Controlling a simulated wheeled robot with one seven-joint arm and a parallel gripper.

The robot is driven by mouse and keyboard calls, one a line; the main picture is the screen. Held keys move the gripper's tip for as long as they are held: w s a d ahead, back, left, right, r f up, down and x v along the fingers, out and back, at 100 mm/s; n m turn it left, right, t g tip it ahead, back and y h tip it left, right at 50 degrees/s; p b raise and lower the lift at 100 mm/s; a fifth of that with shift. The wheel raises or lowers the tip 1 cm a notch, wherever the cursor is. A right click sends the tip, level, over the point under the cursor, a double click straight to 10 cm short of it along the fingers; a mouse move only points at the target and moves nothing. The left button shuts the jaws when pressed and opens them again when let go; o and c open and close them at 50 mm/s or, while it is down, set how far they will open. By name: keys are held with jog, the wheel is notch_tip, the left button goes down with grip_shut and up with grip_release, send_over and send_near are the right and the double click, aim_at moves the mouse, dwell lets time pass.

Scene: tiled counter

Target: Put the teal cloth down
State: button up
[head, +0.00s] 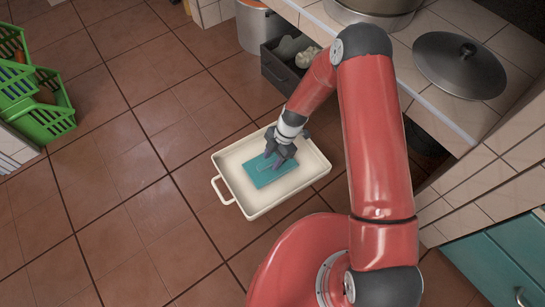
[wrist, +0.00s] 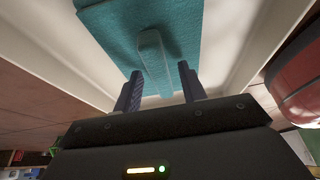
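The teal cloth (head: 264,176) lies flat on the floor of a cream tray (head: 243,208). In the wrist view the cloth (wrist: 110,38) has a raised narrow fold down its middle. My gripper (head: 275,158) points down at the cloth inside the tray. In the wrist view my gripper (wrist: 160,70) has its two fingers apart, with visible gaps between them and the fold. The fold lies between or just beyond the fingertips; its exact depth is hard to tell. The gripper hides part of the cloth in the head view.
The tray stands on brown floor tiles (head: 110,200), with clear floor to its left. Green crates (head: 45,120) stand at the far left. A dark box (head: 283,72) with pale items is behind the tray. The tiled counter (head: 445,105) holds a metal lid (head: 460,72) at right.

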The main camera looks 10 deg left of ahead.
jog(key=shift+r, duration=0.15)
jog(key=w+d+r+m+t+p, duration=0.1)
jog(key=d+r+m, duration=0.15)
jog(key=r, duration=0.55)
jog(key=w+d+r+m+t+h, duration=0.15)
jog(key=d+r, duration=0.25)
jog(key=r, duration=0.5)
jog(key=w+d+r+m+p, duration=0.1)
jog(key=w+d+r+m, duration=0.15)
jog(key=r, duration=0.55)
jog(key=s+d+r+m+t, duration=0.1)
jog(key=s+d+r+m, duration=0.15)
jog(key=d+r, duration=0.2)
jog(key=s+d+r+m+t, duration=0.1)
jog(key=s+d+r+m, duration=0.1)
jog(key=d+r+m, duration=0.3)
jog(key=s+d+r+m+t+h, duration=0.1)
jog(key=s+d+r+m+t, duration=0.1)
jog(key=s+r+m, duration=0.4)
jog(key=s+d+r+m+t, duration=0.2)
jog(key=s+d+r+m, duration=0.3)
jog(key=s, duration=0.5)
jog(key=shift+d+r+m+h, duration=0.2)
jog(key=shift+r+m+h, duration=0.2)
jog(key=shift+m, duration=0.6)
